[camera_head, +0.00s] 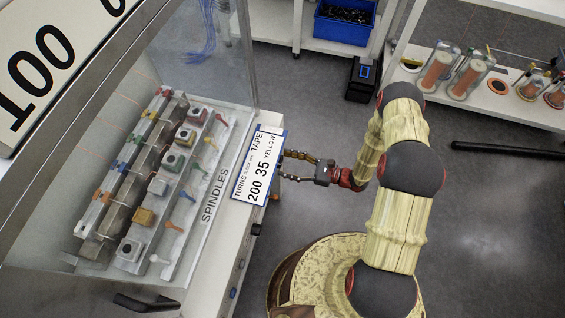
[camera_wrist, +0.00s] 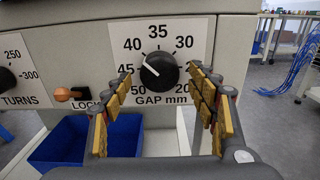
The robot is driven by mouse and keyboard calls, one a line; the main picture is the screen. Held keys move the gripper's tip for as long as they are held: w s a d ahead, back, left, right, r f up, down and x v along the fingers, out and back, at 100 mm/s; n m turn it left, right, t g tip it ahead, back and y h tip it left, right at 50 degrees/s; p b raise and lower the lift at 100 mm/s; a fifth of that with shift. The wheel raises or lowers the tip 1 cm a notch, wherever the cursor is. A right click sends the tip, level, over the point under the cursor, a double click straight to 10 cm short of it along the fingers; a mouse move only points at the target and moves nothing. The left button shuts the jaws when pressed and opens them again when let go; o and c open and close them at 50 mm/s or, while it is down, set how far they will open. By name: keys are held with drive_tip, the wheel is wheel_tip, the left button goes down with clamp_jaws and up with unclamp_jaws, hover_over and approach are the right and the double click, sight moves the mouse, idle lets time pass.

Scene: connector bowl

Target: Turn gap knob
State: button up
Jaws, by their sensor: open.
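The gap knob (camera_wrist: 159,71) is a round black dial on a white plate in the wrist view. Its scale runs from 50 at lower left, over 35 at the top, to 20 at lower right. Its white mark points to the upper left, roughly between 40 and 45. My gripper (camera_wrist: 160,76) is open, with one yellow-padded finger on each side of the knob in the picture; no contact shows. In the head view my gripper (camera_head: 282,166) is at the bench's right side; the knob is hidden there. A card (camera_head: 259,166) reads turns 200, block 35 mm, tape yellow.
Left of the knob are an orange lock lever (camera_wrist: 68,94) and the turns knob (camera_wrist: 7,79). A blue bin (camera_wrist: 70,146) lies below the panel. Spindles (camera_head: 157,187) stand in the bench case. Shelves with spools (camera_head: 468,75) are at the back right.

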drive_tip(key=shift+x, duration=1.1)
drive_tip(key=shift+c, duration=1)
drive_tip(key=c, duration=0.9)
drive_tip(key=shift+c, duration=0.2)
